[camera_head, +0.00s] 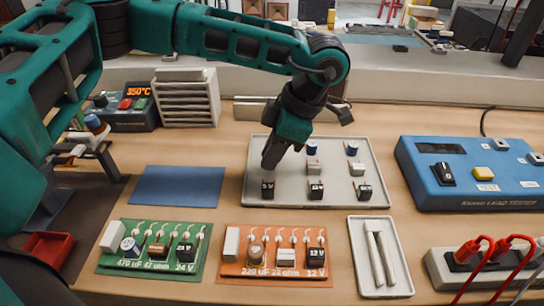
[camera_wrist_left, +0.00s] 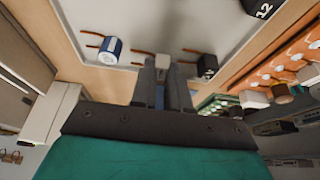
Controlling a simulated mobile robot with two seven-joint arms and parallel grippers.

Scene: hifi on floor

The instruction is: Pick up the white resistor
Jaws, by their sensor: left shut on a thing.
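My left gripper (camera_head: 270,163) points down over the left column of the grey parts tray (camera_head: 335,197). In the left wrist view its two fingers (camera_wrist_left: 163,88) are closed around a small white resistor (camera_wrist_left: 162,63). A blue-and-white capacitor (camera_wrist_left: 112,48) lies on one side of it and a black part (camera_wrist_left: 207,65) on the other. In the head view the fingers hide the gripped resistor, and whether it is clear of the tray cannot be told. Two other white resistors, one in the middle column (camera_head: 313,167) and one in the right column (camera_head: 357,169), lie on the tray. My right gripper is not in view.
A green board (camera_head: 112,262) and an orange board (camera_head: 255,271) with parts lie in front. A blue mat (camera_head: 178,186) is bare. A small tray (camera_head: 400,262) holds tweezers. A blue tester (camera_head: 470,175) and a power strip (camera_head: 440,265) stand at right.

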